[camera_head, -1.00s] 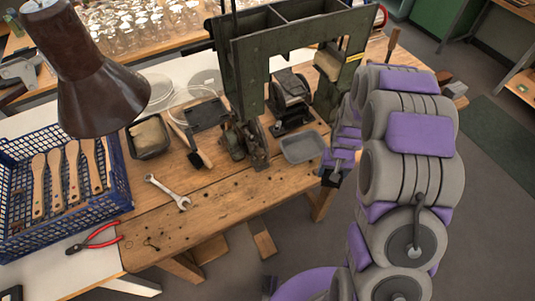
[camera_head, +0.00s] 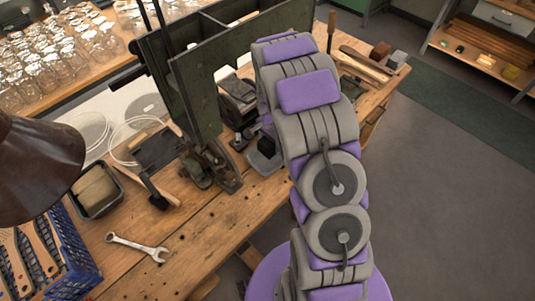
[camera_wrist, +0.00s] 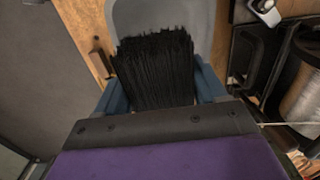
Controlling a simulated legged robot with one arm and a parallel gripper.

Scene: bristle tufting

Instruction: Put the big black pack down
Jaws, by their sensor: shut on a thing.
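The big black pack (camera_wrist: 155,65) is a dense bundle of dark bristles in the wrist view. My gripper (camera_wrist: 157,90) is shut on it, with blue jaws at its left and right sides. A grey tray (camera_wrist: 165,16) lies beyond and beneath the pack in that view. I cannot tell whether the pack touches the tray. In the head view only part of the tray (camera_head: 262,160) shows beside my arm. My gripper and the pack are hidden behind the arm there.
The green press frame (camera_head: 195,85) stands on the wooden bench beside the tray. A wrench (camera_head: 137,246), a dark box with a tan block (camera_head: 96,190) and a blue crate (camera_head: 70,255) are at the left. A spool (camera_wrist: 303,90) is close at the right in the wrist view.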

